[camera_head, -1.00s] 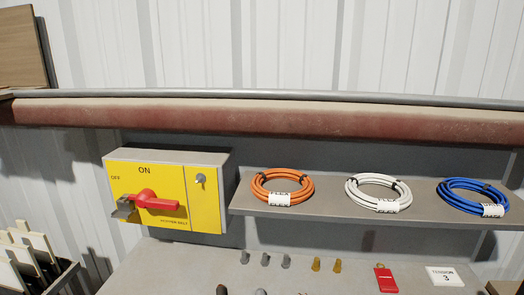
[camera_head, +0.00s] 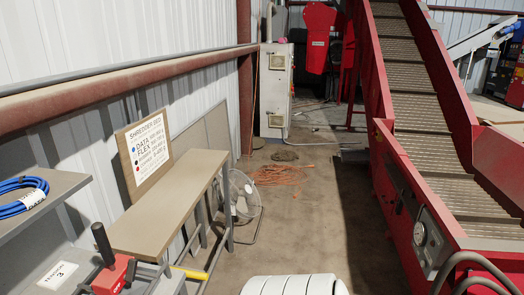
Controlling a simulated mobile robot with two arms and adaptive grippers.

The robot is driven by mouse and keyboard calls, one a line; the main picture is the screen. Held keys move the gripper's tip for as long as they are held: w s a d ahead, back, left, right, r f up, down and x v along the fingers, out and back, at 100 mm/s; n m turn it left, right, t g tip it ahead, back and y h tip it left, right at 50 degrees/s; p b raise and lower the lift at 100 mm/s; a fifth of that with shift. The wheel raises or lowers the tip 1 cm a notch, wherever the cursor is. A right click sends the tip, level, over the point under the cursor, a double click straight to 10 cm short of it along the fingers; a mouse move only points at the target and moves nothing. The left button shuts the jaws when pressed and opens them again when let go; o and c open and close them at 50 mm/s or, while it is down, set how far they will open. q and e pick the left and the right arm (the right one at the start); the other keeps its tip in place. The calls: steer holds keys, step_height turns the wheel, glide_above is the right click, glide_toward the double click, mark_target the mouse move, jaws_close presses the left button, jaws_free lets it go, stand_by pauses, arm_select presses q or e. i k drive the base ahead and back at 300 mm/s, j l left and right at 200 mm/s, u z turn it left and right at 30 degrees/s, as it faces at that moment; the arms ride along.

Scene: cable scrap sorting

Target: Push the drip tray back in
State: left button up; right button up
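I cannot make out a drip tray in the head view. A red inclined conveyor (camera_head: 420,215) with a ribbed belt stands on the right, and a round gauge is on its near side panel. A dark round patch (camera_head: 285,156) lies on the floor farther back; I cannot tell what it is. Neither of my grippers is in view.
A wooden bench (camera_head: 165,215) with a sign board (camera_head: 145,155) runs along the left wall. A fan (camera_head: 243,195) stands beside it. Orange cable (camera_head: 283,175) lies on the floor. A grey-white cabinet (camera_head: 275,90) stands behind. Floor between bench and conveyor is largely clear.

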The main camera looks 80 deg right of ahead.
mark_target(347, 155)
steer(key=l+z, duration=0.45)
steer(key=i+l+z, duration=0.15)
steer(key=l+z, duration=0.3)
steer(key=i+l+z, duration=0.2)
steer(key=l+z, duration=0.25)
steer(key=i+l+z, duration=1)
steer(key=z, duration=0.2)
steer(key=i+z, duration=0.35)
steer(key=i, duration=0.15)
steer(key=i+z, duration=0.1)
steer(key=i, duration=1.8)
steer(key=i+j+z, duration=0.2)
steer(key=i, duration=0.35)
steer(key=i+z, duration=0.15)
steer(key=i, duration=0.4)
steer(key=i+j+z, duration=0.2)
steer(key=i, duration=0.35)
steer(key=i+j+z, duration=0.2)
steer(key=i+j, duration=0.2)
steer(key=i, duration=0.1)
